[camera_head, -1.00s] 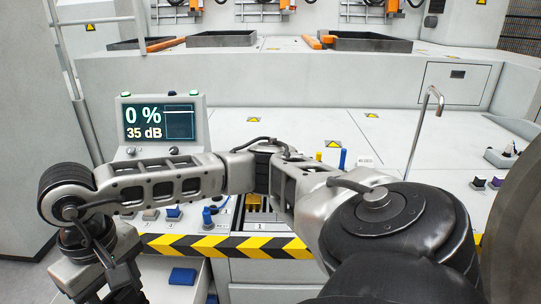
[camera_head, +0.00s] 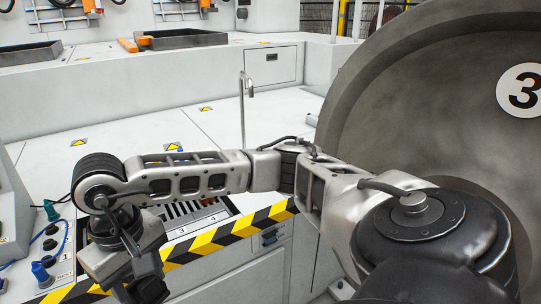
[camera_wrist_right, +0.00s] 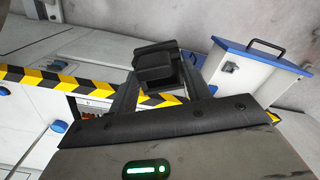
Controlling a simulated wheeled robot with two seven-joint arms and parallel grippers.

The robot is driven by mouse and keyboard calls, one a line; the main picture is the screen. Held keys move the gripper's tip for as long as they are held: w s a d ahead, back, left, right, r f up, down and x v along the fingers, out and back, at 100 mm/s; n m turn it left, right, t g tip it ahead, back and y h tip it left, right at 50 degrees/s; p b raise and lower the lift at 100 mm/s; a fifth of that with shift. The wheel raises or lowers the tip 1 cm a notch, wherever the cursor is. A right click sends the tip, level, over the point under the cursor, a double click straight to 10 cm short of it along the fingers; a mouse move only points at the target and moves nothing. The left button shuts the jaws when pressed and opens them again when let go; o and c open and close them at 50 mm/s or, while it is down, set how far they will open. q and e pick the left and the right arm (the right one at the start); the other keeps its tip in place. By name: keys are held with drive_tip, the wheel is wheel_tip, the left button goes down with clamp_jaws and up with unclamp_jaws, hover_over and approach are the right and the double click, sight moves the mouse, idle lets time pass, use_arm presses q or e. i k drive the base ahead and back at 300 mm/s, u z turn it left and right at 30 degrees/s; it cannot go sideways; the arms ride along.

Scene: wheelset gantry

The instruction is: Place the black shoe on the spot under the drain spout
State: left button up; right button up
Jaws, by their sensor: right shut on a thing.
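The black shoe (camera_wrist_right: 156,66) is a dark block in the right wrist view, held between the fingers of my right gripper (camera_wrist_right: 160,88), which is shut on it. In the head view my right arm crosses from the lower right, and its gripper (camera_head: 147,289) is at the lower left edge; I cannot make out the shoe there. The drain spout (camera_head: 243,112) is a thin bent metal pipe on the white deck, beyond my arm. I cannot make out a marked spot under it. My left gripper is not in view.
A large grey wheel (camera_head: 430,130) marked 3 stands at the right, close behind my arm. A yellow-black striped edge (camera_head: 225,236) runs along the deck front, beside a slotted rack (camera_head: 185,212). Blue knobs and cables are at the left. A blue-lidded white box (camera_wrist_right: 255,75) shows in the wrist view.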

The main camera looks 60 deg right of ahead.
sight(252, 202)
drive_tip(key=z, duration=1.05)
drive_tip(key=i, duration=1)
drive_tip(key=u, duration=0.05)
